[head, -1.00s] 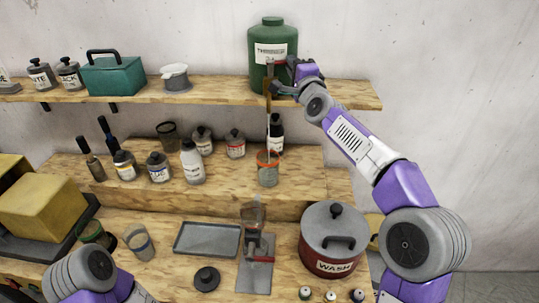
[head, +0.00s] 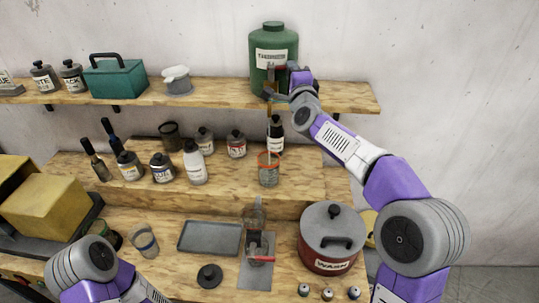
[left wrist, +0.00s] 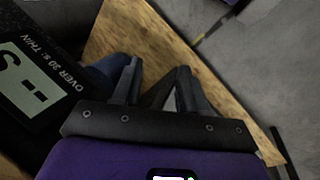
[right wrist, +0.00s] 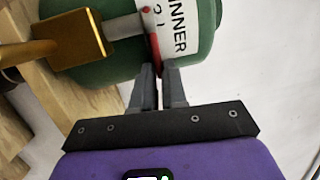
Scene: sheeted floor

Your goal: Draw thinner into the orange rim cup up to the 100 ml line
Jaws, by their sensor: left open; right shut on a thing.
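The green thinner jug (head: 284,42) stands on the upper shelf with a brass tap at its front; the tap (right wrist: 70,40) fills the upper left of the right wrist view. My right gripper (right wrist: 160,78) is shut on the tap's red lever (right wrist: 155,52), which lies against the label. The orange rim cup (head: 269,174) stands upright on the middle step below the tap. A thin vertical streak runs between tap and cup; I cannot tell its fill level or read its lines. My left gripper (left wrist: 160,68) is open and empty, near a dark display panel (left wrist: 40,75).
Several bottles and jars stand on the middle step around the cup; a black-capped bottle (head: 275,135) is right behind it. Below are a grey tray (head: 209,237), a red WASH pot (head: 330,240) and another cup (head: 143,241). A teal box (head: 115,78) sits on the upper shelf.

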